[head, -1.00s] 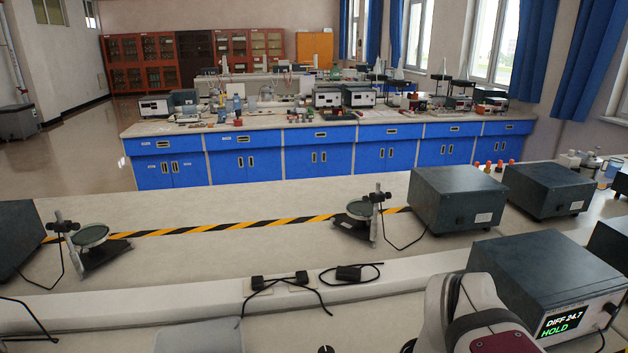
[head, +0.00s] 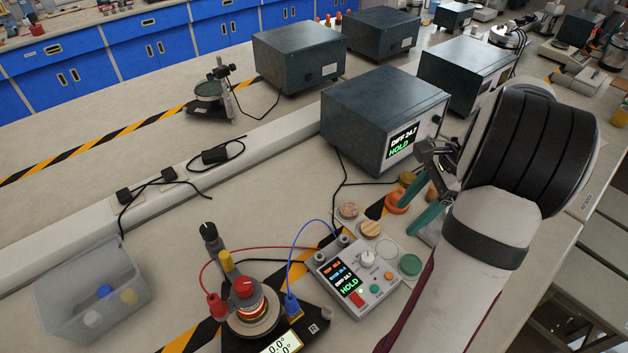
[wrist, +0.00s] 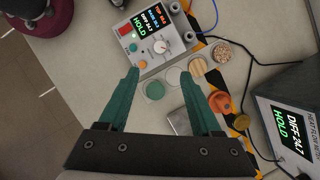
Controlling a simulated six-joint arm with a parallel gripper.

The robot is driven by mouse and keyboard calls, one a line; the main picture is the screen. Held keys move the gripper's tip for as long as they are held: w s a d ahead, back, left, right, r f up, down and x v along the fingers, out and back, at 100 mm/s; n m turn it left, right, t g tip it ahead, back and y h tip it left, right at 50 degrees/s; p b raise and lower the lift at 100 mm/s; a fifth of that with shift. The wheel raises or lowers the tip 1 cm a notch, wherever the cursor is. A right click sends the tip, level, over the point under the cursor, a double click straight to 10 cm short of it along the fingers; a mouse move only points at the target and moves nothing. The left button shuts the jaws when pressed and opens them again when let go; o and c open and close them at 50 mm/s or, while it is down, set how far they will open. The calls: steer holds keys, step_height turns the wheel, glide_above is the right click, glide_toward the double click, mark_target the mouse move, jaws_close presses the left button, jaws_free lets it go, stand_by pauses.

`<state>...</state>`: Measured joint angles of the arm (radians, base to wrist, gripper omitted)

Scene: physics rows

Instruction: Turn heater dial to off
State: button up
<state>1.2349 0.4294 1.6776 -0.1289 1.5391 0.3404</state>
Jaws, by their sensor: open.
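A white control box (head: 378,292) stands on the near bench, with a small screen (head: 343,279) reading HOLD and a pale round dial (head: 367,259). In the wrist view the dial (wrist: 162,41) shows on the box (wrist: 142,55), just beyond my fingertips; its exact pointer setting is too small to read. A round heater (head: 252,312) with an orange glow and a red top stands left of the box, wired to it. My gripper (head: 408,219) is open with green fingers, above the bench right of the box. The wrist view shows the fingers (wrist: 159,73) apart and empty.
Several small discs (head: 370,229) lie behind and right of the box. An orange knobbed weight (head: 397,202) is close to my fingers. A dark instrument (head: 375,115) reading DIFF 24.7 stands behind. Red and blue wires arch left of the box. A grey bin (head: 88,300) is at far left.

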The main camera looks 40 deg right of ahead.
mark_target(369, 257)
steer(key=x, duration=1.5)
steer(key=shift+a+f, duration=0.15)
steer(key=shift+f, duration=0.15)
jaws_close()
